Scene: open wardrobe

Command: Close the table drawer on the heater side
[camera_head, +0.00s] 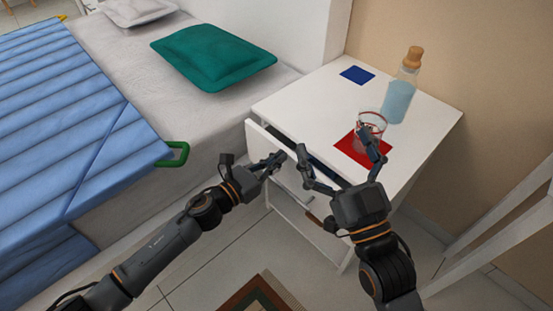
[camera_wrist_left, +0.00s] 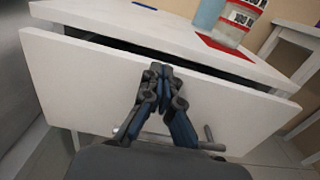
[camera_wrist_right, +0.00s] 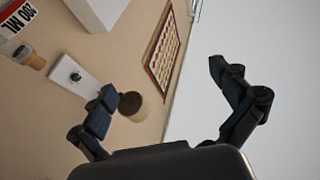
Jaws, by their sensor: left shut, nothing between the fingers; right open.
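The white bedside table (camera_head: 300,104) has its top drawer (camera_head: 262,140) pulled partly out, with a dark gap behind its front panel. In the left wrist view the drawer front (camera_wrist_left: 85,85) spans the picture, with the gap above it and a bar handle low on it. My left gripper (camera_head: 279,160) is shut and empty at the drawer front; its fingertips (camera_wrist_left: 160,72) overlap the panel's upper middle, and I cannot tell if they touch. My right gripper (camera_head: 334,141) is open and empty over the table's front edge, near the glass. I cannot identify a heater.
A clear glass (camera_head: 369,127) stands on a red mat (camera_head: 352,151). A corked bottle (camera_head: 402,92) with blue liquid stands behind it, and a blue mat (camera_head: 357,75) lies at the back. The bed (camera_head: 195,105) is left, a white frame (camera_head: 505,215) right, and a rug (camera_head: 258,300) in front.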

